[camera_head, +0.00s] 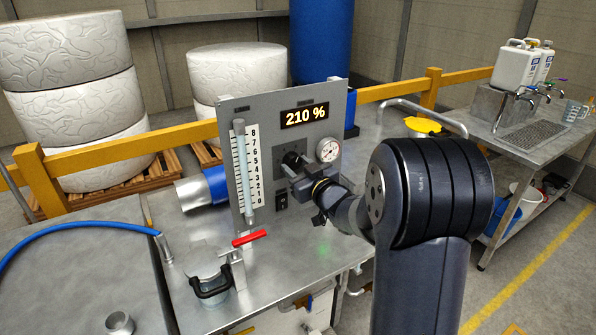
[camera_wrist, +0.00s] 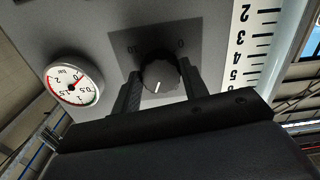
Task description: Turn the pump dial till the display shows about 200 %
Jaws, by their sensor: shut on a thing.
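The display (camera_head: 304,115) at the top of the grey panel (camera_head: 262,116) reads 210 %. The pump dial (camera_wrist: 160,76) is a dark round knob with a white pointer line, seen in the wrist view on a dark plate marked 0 and 10. My gripper (camera_wrist: 157,88) has one finger on each side of the dial and is shut on it. In the head view my gripper (camera_head: 296,172) reaches the panel from the right and hides much of the dial.
A round pressure gauge (camera_head: 328,149) is close right of my gripper. A scaled flow tube (camera_head: 243,175) and a black switch (camera_head: 281,200) are on the panel's left and lower parts. A red-handled valve (camera_head: 249,238) stands in front on the metal table.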

